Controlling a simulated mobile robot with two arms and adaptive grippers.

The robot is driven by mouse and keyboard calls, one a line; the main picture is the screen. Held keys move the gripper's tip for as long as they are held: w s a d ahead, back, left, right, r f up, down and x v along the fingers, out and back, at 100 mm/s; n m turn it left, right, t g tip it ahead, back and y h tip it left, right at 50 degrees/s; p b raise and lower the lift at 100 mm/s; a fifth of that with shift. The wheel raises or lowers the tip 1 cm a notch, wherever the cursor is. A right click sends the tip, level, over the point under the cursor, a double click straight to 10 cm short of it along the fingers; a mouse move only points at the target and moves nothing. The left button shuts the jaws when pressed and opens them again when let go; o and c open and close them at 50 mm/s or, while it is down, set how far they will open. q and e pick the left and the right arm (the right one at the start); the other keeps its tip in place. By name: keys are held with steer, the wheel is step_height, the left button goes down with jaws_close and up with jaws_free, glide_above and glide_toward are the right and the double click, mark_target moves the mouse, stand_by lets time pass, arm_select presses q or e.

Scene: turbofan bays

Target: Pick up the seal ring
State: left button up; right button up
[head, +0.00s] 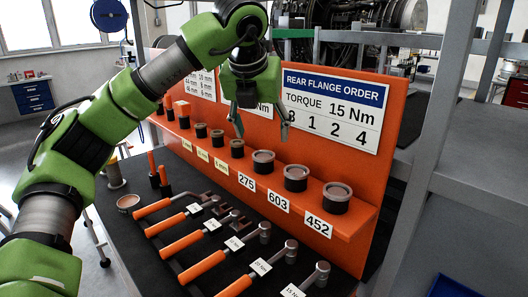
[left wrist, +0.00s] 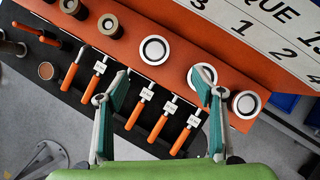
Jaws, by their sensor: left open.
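Three pale rings sit on dark round holders on the orange shelf, labelled 275 (head: 263,160), 603 (head: 296,173) and 452 (head: 337,192). They also show in the left wrist view (left wrist: 155,50). I cannot tell for sure which item is the seal ring. A shallow copper-coloured round piece (head: 128,201) lies at the left of the dark bench top. My left gripper (head: 260,122) is open and empty above the shelf, in front of the orange back panel. In the left wrist view its spread fingers (left wrist: 162,80) reach over the bench and shelf front. My right gripper is not in view.
Several orange-handled wrenches (head: 203,267) with white tags lie across the dark bench. Smaller bushings (head: 217,138) stand on the shelf's left part. The orange panel (head: 390,130) with a torque sign rises behind, and a grey post (head: 432,140) stands at the right.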

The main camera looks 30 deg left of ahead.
mark_target(264, 156)
arm_select(q)
steer(key=p+x, duration=0.1)
steer(key=x, duration=0.1)
steer(key=p+x, duration=0.1)
steer(key=x, duration=0.2)
steer(key=a+x, duration=0.1)
steer(key=x, duration=0.1)
steer(key=shift+w+a+p, duration=0.15)
steer(key=shift+w+p, duration=0.25)
steer(key=shift+x, duration=0.8)
steer(key=shift+s+r, duration=0.1)
steer(key=c, duration=1.1)
steer(key=shift+c, duration=1.1)
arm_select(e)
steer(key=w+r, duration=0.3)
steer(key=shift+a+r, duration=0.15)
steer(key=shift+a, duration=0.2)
